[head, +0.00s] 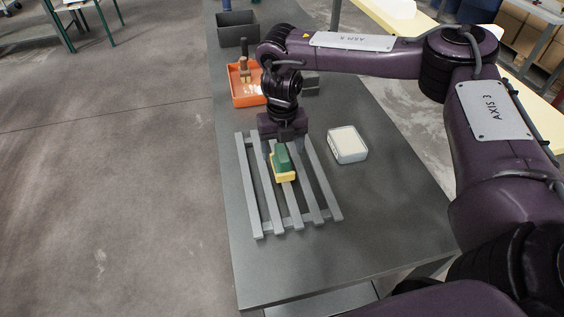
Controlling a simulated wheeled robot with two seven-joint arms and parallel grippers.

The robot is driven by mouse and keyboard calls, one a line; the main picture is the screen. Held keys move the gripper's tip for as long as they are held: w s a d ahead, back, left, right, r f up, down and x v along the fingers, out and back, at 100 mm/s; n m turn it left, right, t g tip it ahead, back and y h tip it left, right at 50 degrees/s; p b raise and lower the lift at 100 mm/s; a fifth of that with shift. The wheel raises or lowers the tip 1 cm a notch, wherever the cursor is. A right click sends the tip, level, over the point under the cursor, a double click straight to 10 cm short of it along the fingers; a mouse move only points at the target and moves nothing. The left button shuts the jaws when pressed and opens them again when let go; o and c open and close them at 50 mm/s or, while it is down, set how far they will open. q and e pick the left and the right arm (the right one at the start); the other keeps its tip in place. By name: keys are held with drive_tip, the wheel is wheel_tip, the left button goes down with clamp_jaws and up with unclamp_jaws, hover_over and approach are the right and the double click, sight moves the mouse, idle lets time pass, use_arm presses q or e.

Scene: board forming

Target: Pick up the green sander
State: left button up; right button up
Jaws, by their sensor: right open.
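The green sander (282,158) has a green upper body on a yellow base. It rests on a grey slatted rack (258,190) on the table. My right gripper (285,150) points down right at the sander, from its far side. Its fingers are open and partly hidden around the sander's far end; I cannot tell if they touch it. My left gripper is out of the picture.
The dark grey table (380,240) is clear at the front and right. A white and grey box (347,145) stands right of the rack. Behind are an orange tray (244,98) with a brush-like tool (244,70) and a dark grey bin (237,28).

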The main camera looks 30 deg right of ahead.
drive_tip(key=shift+s+a+f+p, duration=0.15)
drive_tip(key=shift+s+f+p, duration=0.1)
drive_tip(key=shift+f+p, duration=0.5)
drive_tip(key=f, duration=0.3)
drive_tip(key=shift+w, duration=0.2)
drive_tip(key=shift+f, duration=0.3)
drive_tip(key=shift+w, duration=0.1)
drive_tip(key=shift+c, duration=0.4)
drive_tip(key=c, duration=1.1)
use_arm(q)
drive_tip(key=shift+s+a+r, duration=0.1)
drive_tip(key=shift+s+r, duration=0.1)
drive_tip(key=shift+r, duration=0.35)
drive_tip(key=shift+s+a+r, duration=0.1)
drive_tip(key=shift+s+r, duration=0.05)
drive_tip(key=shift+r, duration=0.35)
use_arm(e)
drive_tip(key=shift+r, duration=0.1)
